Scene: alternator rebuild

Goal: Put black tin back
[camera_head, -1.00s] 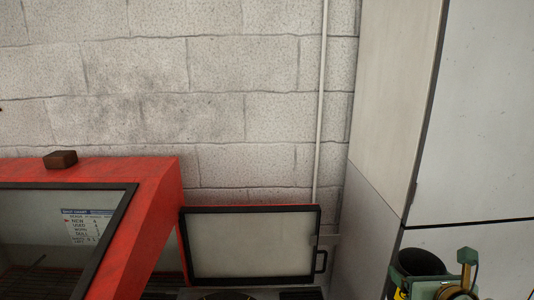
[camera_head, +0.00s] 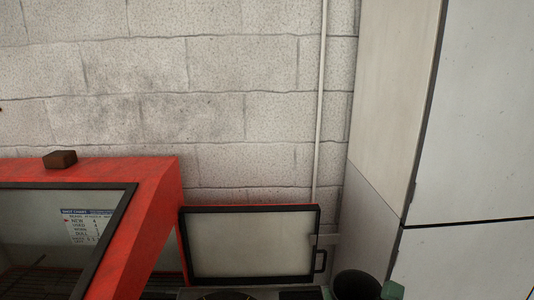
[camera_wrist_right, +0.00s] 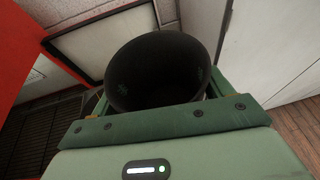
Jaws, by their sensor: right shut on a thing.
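The black tin (camera_head: 356,279) shows at the bottom edge of the head view, right of centre, with its open round mouth upward. In the right wrist view the tin (camera_wrist_right: 158,72) fills the middle, dark inside with faint greenish marks. My right gripper (camera_head: 358,292) is shut on the tin, with green finger parts on either side of it. The gripper (camera_wrist_right: 158,98) also shows in the wrist view; its body hides the tin's lower part. My left gripper is in neither view.
A red cabinet (camera_head: 150,222) with a glass window stands at the left, with a small brown block (camera_head: 60,159) on top. A dark-framed panel with a handle (camera_head: 250,245) stands beside it. Pale tall panels (camera_head: 470,130) rise at the right, close to the tin.

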